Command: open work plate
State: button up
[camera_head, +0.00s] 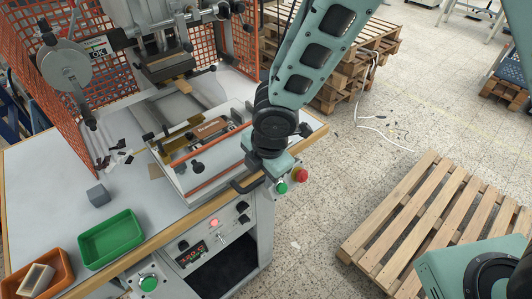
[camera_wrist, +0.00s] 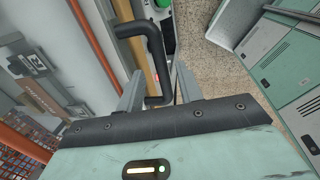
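The work plate (camera_head: 200,178) is a pale sliding plate at the front of the stamping machine, with a brown lettered block (camera_head: 209,131) on it. A black bent handle (camera_head: 246,186) is at its front right corner. My gripper (camera_head: 262,178) is lowered at that handle, and its fingers are mostly hidden in the head view. In the wrist view, my gripper's two grey fingers (camera_wrist: 158,78) stand apart, one on each side of the black handle (camera_wrist: 154,42). Gaps show beside the handle, and I cannot tell whether either finger touches it.
A green tray (camera_head: 111,238), an orange tray (camera_head: 46,272) and a grey cube (camera_head: 98,195) are on the table. Green and red buttons (camera_head: 300,175) sit close to my gripper at the front edge. An orange mesh guard (camera_head: 72,100) stands at the left. A pallet (camera_head: 430,215) lies on the floor.

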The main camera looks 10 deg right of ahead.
notch_tip(320, 180, up, 16)
jog(key=s+d+p, duration=0.1)
jog(key=s, duration=0.1)
jog(key=shift+s+d+r, duration=0.25)
jog(key=shift+s+d, duration=0.05)
jog(key=shift+d, duration=0.1)
jog(key=s+d+f+m+g+b, duration=0.1)
jog(key=s+d+f+m+b, duration=0.3)
jog(key=s+m, duration=0.3)
jog(key=s+d+f+m+b, duration=0.3)
jog(key=s+d+m+b, duration=0.1)
jog(key=s+m, duration=0.4)
jog(key=shift+d+f+m+g+h, duration=0.3)
jog(key=shift+f+m+g, duration=0.1)
jog(key=shift+m, duration=0.8)
